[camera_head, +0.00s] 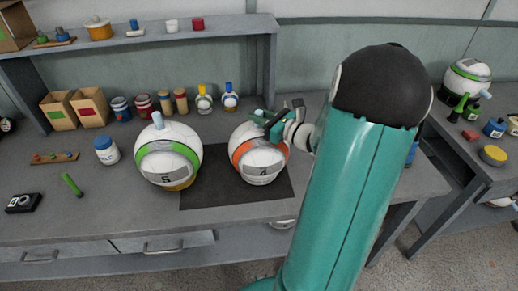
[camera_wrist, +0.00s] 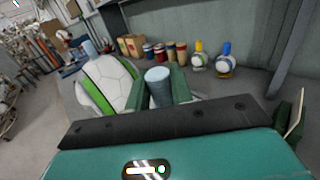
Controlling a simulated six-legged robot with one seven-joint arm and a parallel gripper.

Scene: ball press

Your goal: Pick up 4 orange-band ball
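The orange-band ball (camera_head: 260,166), white and marked 4, sits on a dark mat (camera_head: 215,191) on the bench. My gripper (camera_head: 268,122) is at its top, reaching in from the right. In the wrist view, its grey-blue knob (camera_wrist: 158,88) stands between my green fingers (camera_wrist: 160,95), which lie close on both sides. Whether they press on it cannot be told. The gripper hides part of the ball's top in the head view. The ball's body is mostly hidden in the wrist view.
Jars and small bottles (camera_head: 203,99) line the back under a shelf (camera_head: 150,38). The mat's front is clear. Another bench (camera_head: 465,150) stands at right.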

